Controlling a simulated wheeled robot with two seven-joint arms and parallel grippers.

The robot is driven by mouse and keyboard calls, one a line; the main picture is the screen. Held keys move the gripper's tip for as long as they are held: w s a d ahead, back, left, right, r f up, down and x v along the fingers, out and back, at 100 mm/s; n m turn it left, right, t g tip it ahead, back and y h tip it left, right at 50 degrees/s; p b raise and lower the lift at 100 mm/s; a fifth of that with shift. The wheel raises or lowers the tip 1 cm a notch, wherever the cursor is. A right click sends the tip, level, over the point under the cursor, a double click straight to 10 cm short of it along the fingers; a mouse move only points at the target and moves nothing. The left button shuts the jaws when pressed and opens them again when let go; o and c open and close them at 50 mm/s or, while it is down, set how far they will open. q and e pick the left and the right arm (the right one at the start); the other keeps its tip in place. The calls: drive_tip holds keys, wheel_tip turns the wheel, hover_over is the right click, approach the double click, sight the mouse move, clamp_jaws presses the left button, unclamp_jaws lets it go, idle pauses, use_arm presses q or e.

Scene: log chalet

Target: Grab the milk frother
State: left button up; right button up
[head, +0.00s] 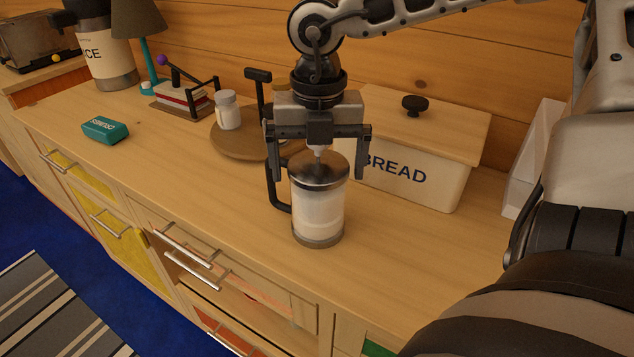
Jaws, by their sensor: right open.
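The milk frother (318,208) stands upright on the wooden counter. It is a clear cylinder with white inside, a dark metal lid with a knob on top, and a black handle on its left side. My right gripper (318,172) points down directly above it. Its two fingers are spread wide, one on each side of the lid, with the knob between them. I cannot tell whether either finger touches the lid. My left gripper is not in view.
A bread box (420,180) stands close behind on the right. A round wooden board (232,146) with a white-capped jar (228,110) is behind left. A teal box (105,130) lies farther left. The counter (200,190) is clear to the frother's left.

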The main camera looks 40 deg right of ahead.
drive_tip(key=shift+c, duration=0.3)
drive_tip(key=c, duration=1.5)
drive_tip(key=shift+r, duration=0.1)
drive_tip(key=shift+c, duration=1.2)
